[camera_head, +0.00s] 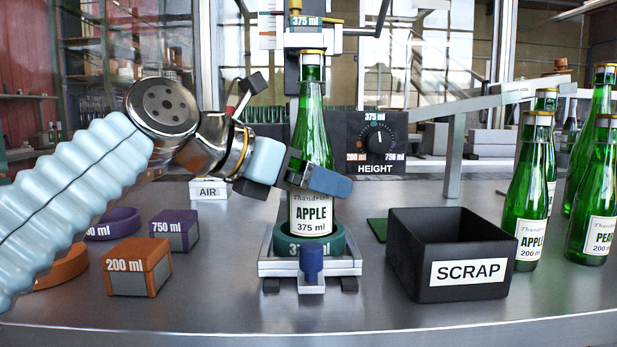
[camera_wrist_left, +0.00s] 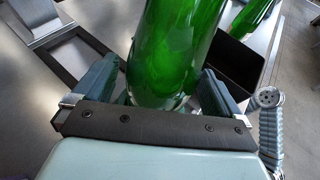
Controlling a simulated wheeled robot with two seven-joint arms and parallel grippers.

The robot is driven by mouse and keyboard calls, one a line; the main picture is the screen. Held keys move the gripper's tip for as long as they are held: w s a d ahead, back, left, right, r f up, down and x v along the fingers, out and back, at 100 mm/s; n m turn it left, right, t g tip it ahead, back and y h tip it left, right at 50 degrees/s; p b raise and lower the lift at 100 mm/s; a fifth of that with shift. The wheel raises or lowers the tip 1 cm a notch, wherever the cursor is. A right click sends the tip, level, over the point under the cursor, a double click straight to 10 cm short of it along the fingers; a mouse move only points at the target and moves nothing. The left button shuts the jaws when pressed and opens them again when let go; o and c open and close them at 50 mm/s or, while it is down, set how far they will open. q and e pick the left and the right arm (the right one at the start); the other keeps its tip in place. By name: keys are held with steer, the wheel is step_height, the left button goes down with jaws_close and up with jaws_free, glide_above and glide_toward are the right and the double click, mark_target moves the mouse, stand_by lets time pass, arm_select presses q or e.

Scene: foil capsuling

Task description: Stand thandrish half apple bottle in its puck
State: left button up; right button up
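The thandrish half apple bottle (camera_head: 312,135) is green, with a white label reading APPLE 375 ml. It stands upright in the teal 375 ml puck (camera_head: 328,244) on the metal stand at the middle of the head view. My left gripper (camera_head: 318,178) reaches in from the left at the bottle's body, just above the label. In the left wrist view the bottle (camera_wrist_left: 172,50) is between the two widely spaced fingers (camera_wrist_left: 160,88). A narrow gap seems to show beside it. The far finger is mostly hidden in the head view. My right gripper is in neither view.
The black SCRAP bin (camera_head: 420,268) stands right of the stand (camera_head: 349,266). Several green bottles (camera_head: 529,190) stand at the far right. An orange 200 ml block (camera_head: 137,268) and a purple 750 ml block (camera_head: 174,231) lie left. The height dial (camera_head: 378,140) is behind.

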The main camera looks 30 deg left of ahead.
arm_select(q)
steer(key=shift+r, duration=0.1)
steer(key=p+v, duration=0.1)
steer(key=v, duration=1.1)
stand_by(2.3)
